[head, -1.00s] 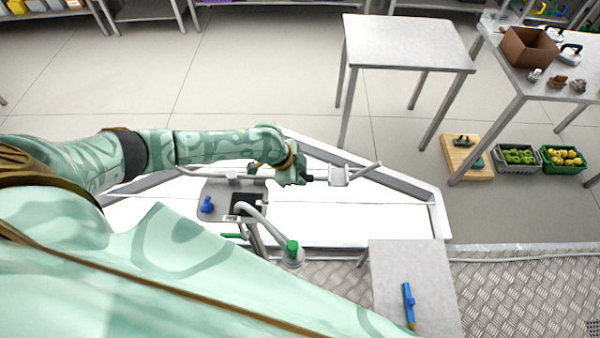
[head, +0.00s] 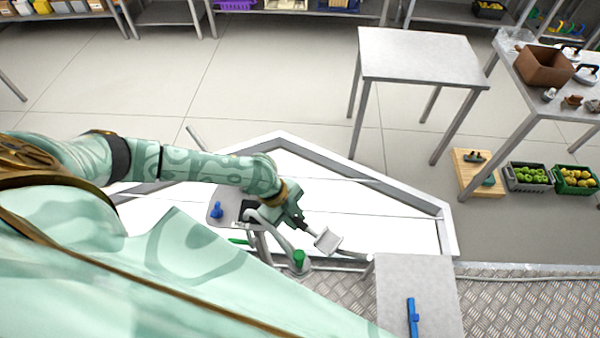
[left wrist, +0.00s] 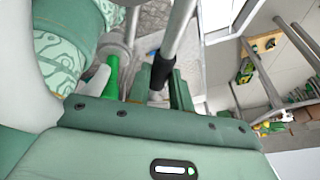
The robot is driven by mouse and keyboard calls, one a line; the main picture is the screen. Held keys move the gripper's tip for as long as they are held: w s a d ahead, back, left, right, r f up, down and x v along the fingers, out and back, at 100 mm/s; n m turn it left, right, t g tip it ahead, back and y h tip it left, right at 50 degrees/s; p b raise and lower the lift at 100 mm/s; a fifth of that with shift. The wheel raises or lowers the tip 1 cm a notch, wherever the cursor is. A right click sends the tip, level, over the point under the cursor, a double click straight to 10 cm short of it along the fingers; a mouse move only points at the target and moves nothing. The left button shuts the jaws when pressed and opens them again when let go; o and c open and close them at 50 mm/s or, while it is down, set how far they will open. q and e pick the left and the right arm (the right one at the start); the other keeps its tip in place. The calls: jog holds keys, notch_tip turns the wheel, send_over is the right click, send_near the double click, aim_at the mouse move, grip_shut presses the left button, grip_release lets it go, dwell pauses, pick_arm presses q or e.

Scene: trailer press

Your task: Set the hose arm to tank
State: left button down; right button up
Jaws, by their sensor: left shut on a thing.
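The hose arm is a long grey bar with a white block (head: 328,240) on it and a black grip. In the head view it slants from upper left down to the right. My left gripper (head: 298,219) is shut on the black grip, left of the white block. In the left wrist view the gripper (left wrist: 160,97) closes around the black grip (left wrist: 162,72), and the grey bar (left wrist: 176,35) runs up from it. My gripper and forearm hide the middle of the bar. I cannot make out any tank marking. My right gripper is not in view.
A panel with a blue knob (head: 217,210) stands left of the gripper. A green-topped fitting (head: 299,259) is just below the bar. A grey stand (head: 420,280) bearing a blue tool (head: 412,317) lies right. A bare table (head: 425,55) stands beyond the white-floored frame.

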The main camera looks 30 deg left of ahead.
pick_arm(q)
jog(key=shift+s+a, duration=0.15)
jog(key=shift+s, duration=0.25)
jog(key=shift+f, duration=0.1)
jog(key=c, duration=1.3)
grip_release()
jog(key=shift+o, duration=0.2)
jog(key=shift+r, duration=0.35)
jog(key=v, duration=1.5)
jog(key=shift+a+r, duration=0.3)
jog(key=shift+a, duration=0.05)
jog(key=shift+f, duration=0.1)
